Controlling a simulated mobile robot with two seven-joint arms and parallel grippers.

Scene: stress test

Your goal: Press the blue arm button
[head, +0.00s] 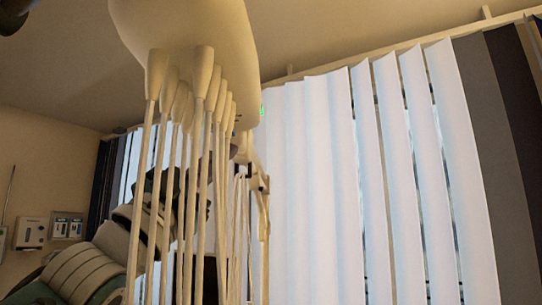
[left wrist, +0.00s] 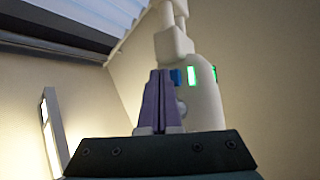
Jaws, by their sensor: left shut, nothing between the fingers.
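The blue button (left wrist: 177,77) is a small dark-blue patch on a white, rounded housing (left wrist: 207,105) in the left wrist view. Green lit patches sit to its right. My left gripper (left wrist: 158,72) has its purple fingers together and empty, with the tips just left of the blue button in the picture. I cannot tell whether they touch it. In the head view my left arm (head: 85,275) comes in from the lower left, and its gripper end is largely hidden behind hanging hoses. The blue button does not show there. My right gripper is not in view.
In the head view a large cream unit (head: 190,28) with several hanging hoses (head: 205,75) stands close in front, a small green light (head: 262,110) at its edge. Vertical blinds (head: 310,190) cover the window behind. Boxes (head: 30,232) hang on the left wall.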

